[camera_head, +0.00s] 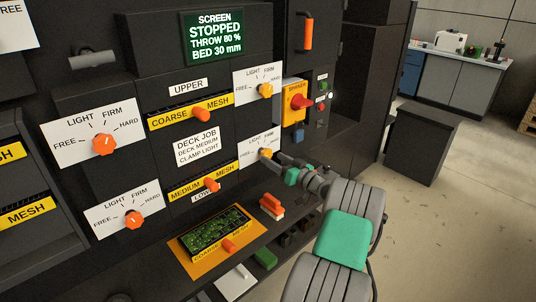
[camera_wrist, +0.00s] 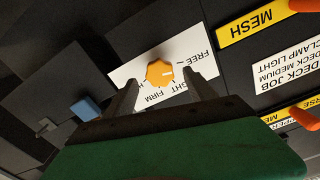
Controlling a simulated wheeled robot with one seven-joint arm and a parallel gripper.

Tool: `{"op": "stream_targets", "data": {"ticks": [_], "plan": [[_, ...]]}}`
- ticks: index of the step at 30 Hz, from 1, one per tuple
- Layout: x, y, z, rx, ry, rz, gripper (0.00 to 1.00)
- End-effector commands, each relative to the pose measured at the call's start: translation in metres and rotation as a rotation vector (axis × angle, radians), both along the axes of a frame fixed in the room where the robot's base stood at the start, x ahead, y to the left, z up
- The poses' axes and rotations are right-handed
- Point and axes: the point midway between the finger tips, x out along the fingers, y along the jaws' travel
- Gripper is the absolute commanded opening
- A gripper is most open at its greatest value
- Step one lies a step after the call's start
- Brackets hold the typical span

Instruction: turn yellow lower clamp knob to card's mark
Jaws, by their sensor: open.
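The yellow lower clamp knob (camera_head: 266,153) sits on a white dial plate (camera_head: 256,138) marked FREE, LIGHT, FIRM and HARD. The knob also shows in the wrist view (camera_wrist: 159,73), upside down, with its pale pointer line toward the FREE side at right. My gripper (camera_head: 273,156) is at the lower knob; in the wrist view its fingers (camera_wrist: 160,79) stand apart, one on each side of the knob. I cannot tell whether they touch it. The job card (camera_head: 197,147) left of the dial reads DECK MEDIUM, CLAMP LIGHT.
A yellow upper knob (camera_head: 266,90) is above. Orange knobs (camera_head: 104,145) (camera_head: 134,219) sit on dials at left. Orange handles sit on the COARSE MESH (camera_head: 201,113) and MEDIUM MESH decks. A red switch (camera_head: 298,101) is at right. A tray (camera_head: 184,242) of green bits lies below.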

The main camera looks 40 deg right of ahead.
Motion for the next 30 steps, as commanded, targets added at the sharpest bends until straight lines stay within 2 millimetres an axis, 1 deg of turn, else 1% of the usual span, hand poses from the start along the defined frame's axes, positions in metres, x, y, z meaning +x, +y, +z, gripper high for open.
{"op": "stream_targets", "data": {"ticks": [1, 3, 6, 9, 15, 17, 30], "plan": [[0.011, 0.002, 0.002, 0.0, 0.0, 0.004, 0.64], [0.024, 0.002, 0.002, 0.001, 0.0, 0.003, 0.64], [0.036, 0.001, 0.001, 0.0, 0.002, 0.001, 0.64], [0.041, 0.002, 0.0, 0.002, 0.002, 0.001, 0.64], [0.041, 0.001, 0.0, 0.002, 0.002, 0.001, 0.64], [0.041, 0.001, 0.0, 0.002, 0.002, 0.001, 0.6], [0.041, 0.001, 0.0, 0.001, 0.002, 0.001, 0.24]]}}
